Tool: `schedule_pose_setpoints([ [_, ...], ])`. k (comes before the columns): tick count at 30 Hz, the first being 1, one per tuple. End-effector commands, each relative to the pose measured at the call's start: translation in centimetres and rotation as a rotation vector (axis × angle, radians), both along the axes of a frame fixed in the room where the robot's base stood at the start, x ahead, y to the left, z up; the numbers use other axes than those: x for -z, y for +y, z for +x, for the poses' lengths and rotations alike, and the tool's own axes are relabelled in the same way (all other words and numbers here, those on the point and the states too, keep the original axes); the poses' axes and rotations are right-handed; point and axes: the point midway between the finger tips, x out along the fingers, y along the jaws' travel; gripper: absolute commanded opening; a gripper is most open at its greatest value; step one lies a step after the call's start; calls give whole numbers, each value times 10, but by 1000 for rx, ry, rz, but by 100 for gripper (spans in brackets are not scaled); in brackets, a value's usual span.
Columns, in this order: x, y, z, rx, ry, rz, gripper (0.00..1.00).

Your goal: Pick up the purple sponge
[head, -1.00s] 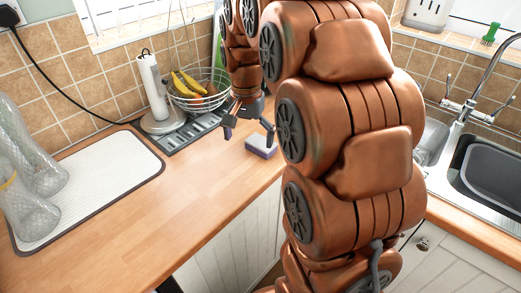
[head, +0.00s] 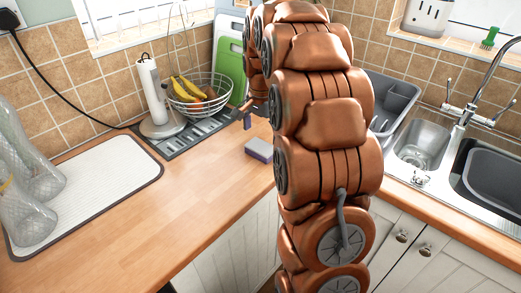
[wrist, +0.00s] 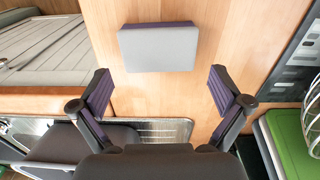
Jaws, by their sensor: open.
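The purple sponge (head: 259,149) lies flat on the wooden worktop, just left of my arm in the head view. It has a grey top and a purple lower layer. In the wrist view the sponge (wrist: 158,47) lies beyond my fingertips, centred between them and apart from both. My gripper (wrist: 161,92) is open and empty, its purple-padded fingers spread wider than the sponge. In the head view my gripper (head: 247,114) is mostly hidden behind my arm, with one finger showing behind the sponge.
A wire fruit basket (head: 199,95) with bananas and a paper towel holder (head: 153,95) stand behind the sponge. Green and white boards (head: 231,68) lean on the wall. The sink (head: 490,175) is at right. Worktop left of the sponge is clear up to a white mat (head: 85,190).

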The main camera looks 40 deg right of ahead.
Motion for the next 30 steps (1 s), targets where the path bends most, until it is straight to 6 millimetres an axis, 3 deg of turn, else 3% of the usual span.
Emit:
schedule_pose_setpoints([
  [13, 44, 5, -4, -1, 4, 2, 100],
  [21, 49, 5, -3, -1, 0, 1, 100],
  [30, 49, 5, -3, -1, 1, 1, 72],
])
